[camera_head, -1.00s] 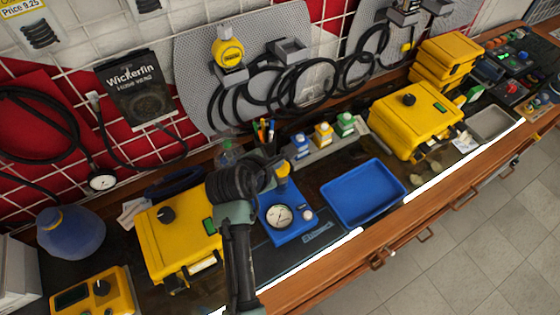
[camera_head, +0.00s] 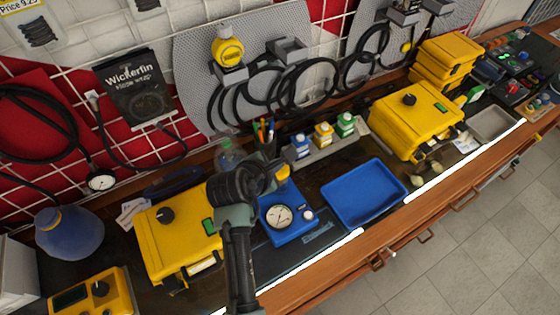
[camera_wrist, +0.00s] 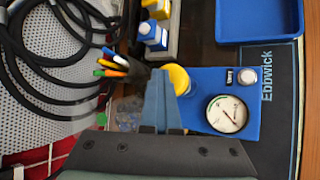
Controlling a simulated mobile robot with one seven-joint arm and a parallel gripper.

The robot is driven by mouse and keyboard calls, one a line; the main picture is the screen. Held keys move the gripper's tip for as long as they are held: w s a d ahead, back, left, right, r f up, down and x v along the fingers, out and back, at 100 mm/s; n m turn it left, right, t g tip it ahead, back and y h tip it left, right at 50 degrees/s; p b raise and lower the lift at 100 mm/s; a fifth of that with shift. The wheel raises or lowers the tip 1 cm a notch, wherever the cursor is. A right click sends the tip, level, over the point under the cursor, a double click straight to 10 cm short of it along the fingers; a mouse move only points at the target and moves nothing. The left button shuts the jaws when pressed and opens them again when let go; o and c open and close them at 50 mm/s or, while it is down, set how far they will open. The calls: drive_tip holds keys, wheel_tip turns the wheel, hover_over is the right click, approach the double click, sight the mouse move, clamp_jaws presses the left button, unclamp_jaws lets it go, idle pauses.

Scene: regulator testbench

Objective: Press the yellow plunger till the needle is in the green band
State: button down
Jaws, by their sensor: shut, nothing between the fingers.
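The blue regulator block (camera_head: 290,236) stands on the dark bench mat; it also shows in the wrist view (camera_wrist: 252,112). Its round white gauge (camera_head: 279,216) faces up, and it shows larger in the wrist view (camera_wrist: 227,114). The needle's place against the green band is too small to read surely. The yellow plunger (camera_wrist: 180,79) rises beside the gauge, partly hidden by my fingers; its top also shows in the head view (camera_head: 283,171). My gripper (camera_wrist: 162,76) is shut and empty, its tips over the plunger's edge in the wrist view. I cannot tell whether they touch.
A small white knob (camera_head: 308,215) sits on the block's corner. A blue tray (camera_head: 364,193) lies to the right. Behind are a pen cup (camera_head: 267,143) and a rack of small bottles (camera_head: 323,140). A yellow case (camera_head: 178,238) stands close on the left.

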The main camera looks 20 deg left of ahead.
drive_tip(key=shift+s+f, duration=0.1)
drive_tip(key=shift+f, duration=0.3)
drive_tip(key=shift+r, duration=0.1)
drive_tip(key=shift+r+p, duration=1.95)
drive_tip(key=shift+p, duration=0.25)
wheel_tip(320, 180, up, 5)
drive_tip(key=p, duration=0.5)
